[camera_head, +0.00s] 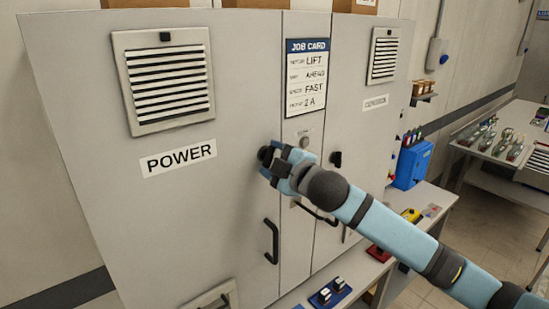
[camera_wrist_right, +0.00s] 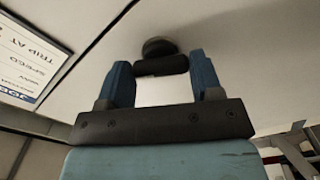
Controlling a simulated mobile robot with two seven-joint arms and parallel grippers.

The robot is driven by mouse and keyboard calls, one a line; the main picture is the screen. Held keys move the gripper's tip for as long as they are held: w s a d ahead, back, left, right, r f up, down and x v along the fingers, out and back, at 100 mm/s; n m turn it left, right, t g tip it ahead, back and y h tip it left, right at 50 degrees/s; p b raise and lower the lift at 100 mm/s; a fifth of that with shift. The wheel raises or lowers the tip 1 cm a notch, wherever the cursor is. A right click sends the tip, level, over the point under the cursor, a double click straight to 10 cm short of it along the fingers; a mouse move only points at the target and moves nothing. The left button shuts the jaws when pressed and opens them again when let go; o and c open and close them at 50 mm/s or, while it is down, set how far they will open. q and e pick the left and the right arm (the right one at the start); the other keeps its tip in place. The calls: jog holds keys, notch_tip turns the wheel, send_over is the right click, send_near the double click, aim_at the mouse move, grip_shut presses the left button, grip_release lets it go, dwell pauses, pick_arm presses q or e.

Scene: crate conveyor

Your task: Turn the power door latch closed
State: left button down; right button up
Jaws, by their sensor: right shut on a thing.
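The grey door marked POWER (camera_head: 240,110) stands flat in the cabinet front in the head view. Its dark latch knob (camera_head: 265,154) is at the door's right edge, partly hidden by my right gripper (camera_head: 275,165). In the right wrist view, the latch (camera_wrist_right: 160,67) has a round base and a dark bar that lies across between the two blue fingers. My right gripper (camera_wrist_right: 162,82) is shut on this bar, a finger at each end. My left gripper is in neither view.
A black door handle (camera_head: 271,241) stands out below the latch. A job card (camera_head: 306,77) hangs on the centre panel. Another dark latch (camera_head: 335,159) is on the right door. A blue box (camera_head: 412,164) and a shelf are at the right.

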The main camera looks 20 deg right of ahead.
jog(key=n, duration=0.2)
jog(key=shift+n, duration=1.5)
jog(key=o, duration=0.9)
jog(key=b+v, duration=0.4)
jog(key=v, duration=0.9)
jog(key=shift+s+d+r, duration=0.1)
jog(key=shift+s, duration=0.3)
